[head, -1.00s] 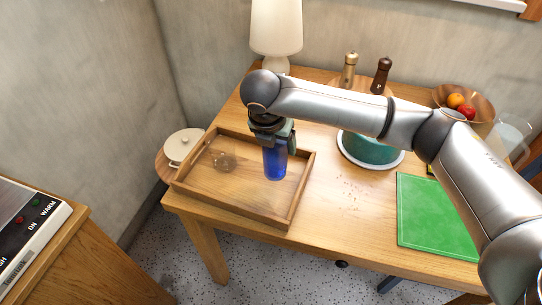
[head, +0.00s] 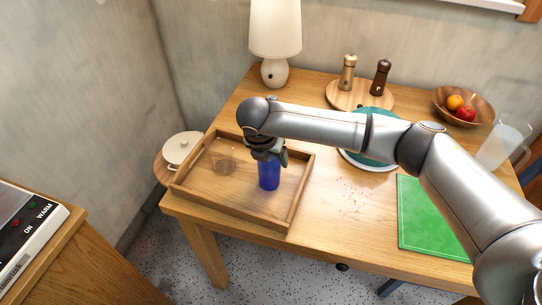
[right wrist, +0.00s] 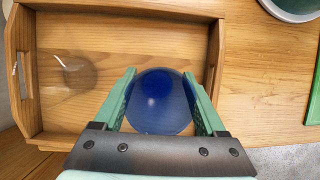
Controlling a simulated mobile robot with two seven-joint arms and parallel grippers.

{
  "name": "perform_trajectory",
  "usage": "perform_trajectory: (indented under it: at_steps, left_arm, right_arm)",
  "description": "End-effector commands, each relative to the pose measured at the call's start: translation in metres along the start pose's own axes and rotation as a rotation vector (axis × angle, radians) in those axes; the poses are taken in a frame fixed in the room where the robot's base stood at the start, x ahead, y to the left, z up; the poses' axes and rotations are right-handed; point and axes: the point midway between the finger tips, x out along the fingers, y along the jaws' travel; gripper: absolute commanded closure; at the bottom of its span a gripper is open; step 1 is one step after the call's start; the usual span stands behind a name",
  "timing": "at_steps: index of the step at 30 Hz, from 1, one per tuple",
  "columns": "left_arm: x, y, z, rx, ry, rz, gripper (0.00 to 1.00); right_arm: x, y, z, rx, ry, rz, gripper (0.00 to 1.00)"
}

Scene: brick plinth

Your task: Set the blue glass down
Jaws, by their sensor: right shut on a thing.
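The blue glass (head: 269,175) is upright over the right part of the wooden tray (head: 232,216) in the head view. My right gripper (head: 268,155) comes down on it from above and is shut on its upper part. In the right wrist view the blue glass (right wrist: 161,101) fills the space between the two green fingers of my right gripper (right wrist: 161,104). I cannot tell whether its base touches the tray floor. My left gripper is not in view.
A clear glass (head: 223,162) stands in the tray's left part. A teal cake or pot on a white plate (head: 372,165), a green board (head: 432,222), a fruit bowl (head: 478,113), a clear pitcher (head: 500,145) and a lamp (head: 275,72) share the table.

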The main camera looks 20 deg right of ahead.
Motion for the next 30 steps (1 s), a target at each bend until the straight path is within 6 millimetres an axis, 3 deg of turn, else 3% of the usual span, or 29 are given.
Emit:
perform_trajectory:
  at_steps: [1, 7, 17, 30]
  left_arm:
    - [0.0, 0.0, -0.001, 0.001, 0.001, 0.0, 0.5]
    - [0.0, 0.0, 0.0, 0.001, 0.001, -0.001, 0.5]
    - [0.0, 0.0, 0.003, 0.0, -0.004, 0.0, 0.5]
    - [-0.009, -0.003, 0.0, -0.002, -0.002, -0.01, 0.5]
  right_arm:
    - [0.0, 0.0, 0.0, 0.0, 0.0, 0.0, 0.23]
    - [0.0, 0.0, 0.0, 0.0, 0.0, 0.0, 0.01]
    - [-0.005, 0.0, 0.001, 0.0, 0.0, 0.002, 0.0]
    - [-0.091, 0.001, 0.002, -0.001, -0.001, 0.004, 0.0]
